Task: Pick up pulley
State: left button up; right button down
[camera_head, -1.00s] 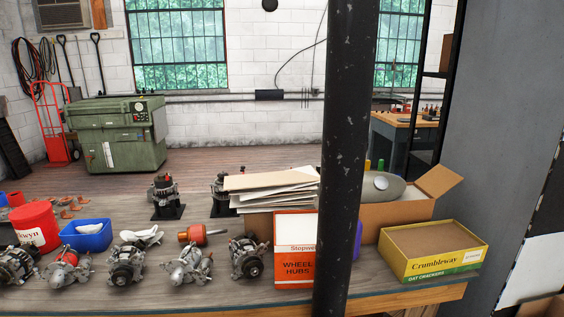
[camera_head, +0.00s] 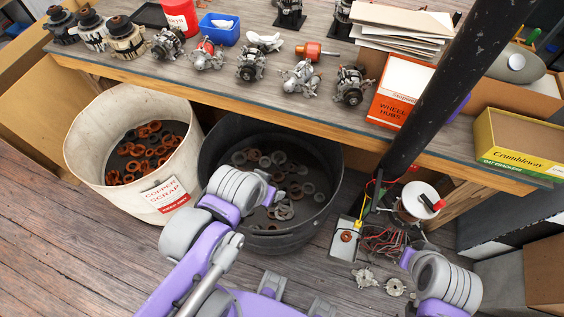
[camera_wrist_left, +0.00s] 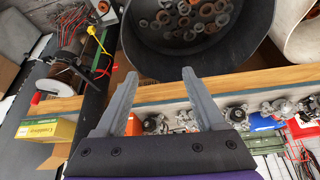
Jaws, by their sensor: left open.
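I cannot single out one pulley. Several alternators, such as this one (camera_head: 352,86) with a dark round pulley at its front, stand in a row along the bench front. Rings and disc-like parts (camera_head: 285,211) lie in the dark tub (camera_head: 330,158) below the bench, and pulleys among them cannot be told apart. My left gripper (camera_wrist_left: 158,78) is open and empty in the left wrist view, its fingers in front of the bench edge and the dark tub. In the head view my left arm reaches over that tub, its fingers not clearly visible. My right arm shows at lower right, its gripper not visible.
The bench front edge (camera_head: 270,117) overhangs the tub and a white copper scrap bin (camera_head: 88,168). A dark post (camera_head: 440,100) crosses the right side. A wire spool (camera_head: 417,200), tangled wires and small parts sit at the floor right of the tub. Bare floor shows at left.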

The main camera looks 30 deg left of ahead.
aim_at(347, 234)
jog(key=k+l, duration=1.1)
